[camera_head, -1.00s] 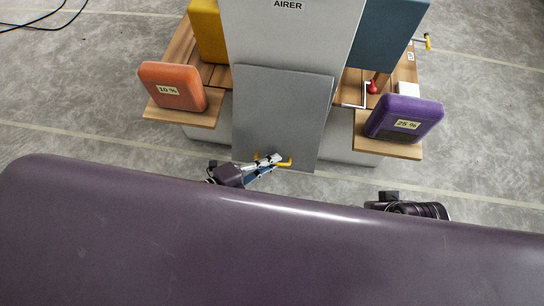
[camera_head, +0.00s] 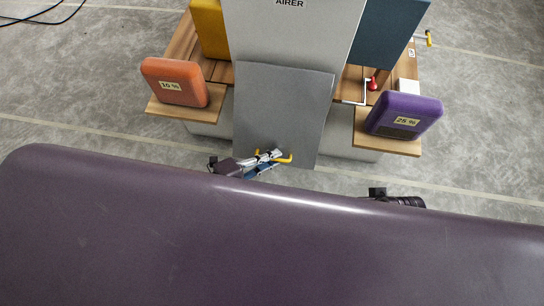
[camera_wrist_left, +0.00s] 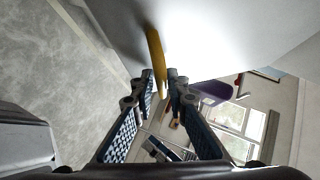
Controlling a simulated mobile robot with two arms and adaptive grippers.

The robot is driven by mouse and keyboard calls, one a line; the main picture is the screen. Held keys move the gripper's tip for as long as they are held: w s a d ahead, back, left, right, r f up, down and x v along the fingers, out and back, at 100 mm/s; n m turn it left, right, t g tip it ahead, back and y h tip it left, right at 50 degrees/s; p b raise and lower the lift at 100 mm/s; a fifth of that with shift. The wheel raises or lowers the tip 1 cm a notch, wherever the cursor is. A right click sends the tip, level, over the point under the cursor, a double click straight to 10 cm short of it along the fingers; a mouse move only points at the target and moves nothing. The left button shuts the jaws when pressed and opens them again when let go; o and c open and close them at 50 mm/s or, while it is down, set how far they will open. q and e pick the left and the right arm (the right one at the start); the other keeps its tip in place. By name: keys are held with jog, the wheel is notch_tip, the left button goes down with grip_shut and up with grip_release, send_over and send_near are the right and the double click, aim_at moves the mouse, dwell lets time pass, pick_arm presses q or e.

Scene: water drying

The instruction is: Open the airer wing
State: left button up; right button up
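The airer (camera_head: 290,35) is a tall pale grey panel with its name at the top. Its wing (camera_head: 280,105) is a darker grey panel below, with a yellow handle (camera_head: 284,160) at its near end. My left gripper (camera_head: 272,158) is at this handle. In the left wrist view, its fingertips (camera_wrist_left: 161,78) close in on both sides of the yellow handle (camera_wrist_left: 154,48), which passes between them. The wing's pale surface (camera_wrist_left: 215,30) fills the top of that view. My right gripper (camera_head: 408,201) is mostly hidden behind my purple body; its fingers do not show.
An orange block (camera_head: 175,82) marked 10 % and a purple block (camera_head: 403,116) marked 25 % stand on wooden shelves either side of the wing. Yellow (camera_head: 209,30) and blue (camera_head: 390,35) panels flank the airer. A red object (camera_head: 371,84) lies at right.

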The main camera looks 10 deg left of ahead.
pick_arm(q)
jog(key=shift+r, duration=0.1)
jog(key=v, duration=1.2)
